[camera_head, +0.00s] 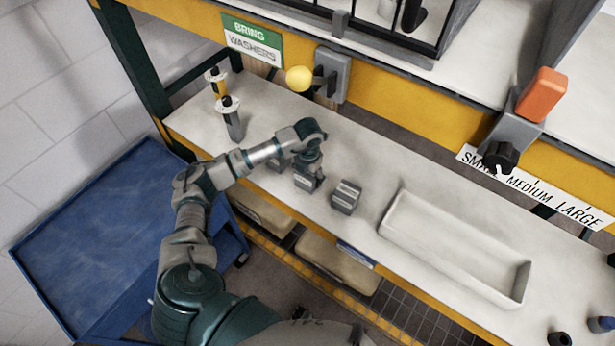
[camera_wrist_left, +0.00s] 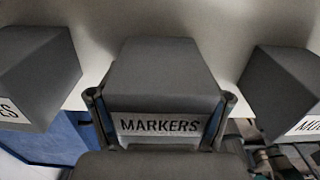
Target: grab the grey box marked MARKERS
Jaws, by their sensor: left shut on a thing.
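The grey box marked MARKERS (camera_wrist_left: 160,78) fills the middle of the left wrist view, with its label facing the camera. My left gripper (camera_wrist_left: 163,112) has a finger on each side of it and is shut on it. In the head view my left gripper (camera_head: 309,172) reaches down onto this grey box (camera_head: 307,184) on the white worktop. The gripper partly covers the box there. I cannot tell whether the box touches the worktop. My right gripper is not in view.
Similar grey boxes stand on the left (camera_wrist_left: 38,75) and right (camera_wrist_left: 285,88), their labels cut off. A white tray (camera_head: 455,262) lies to the right on the worktop (camera_head: 375,180). Two upright dispensers (camera_head: 232,122) stand at the left. A blue cart (camera_head: 105,235) is beside the bench.

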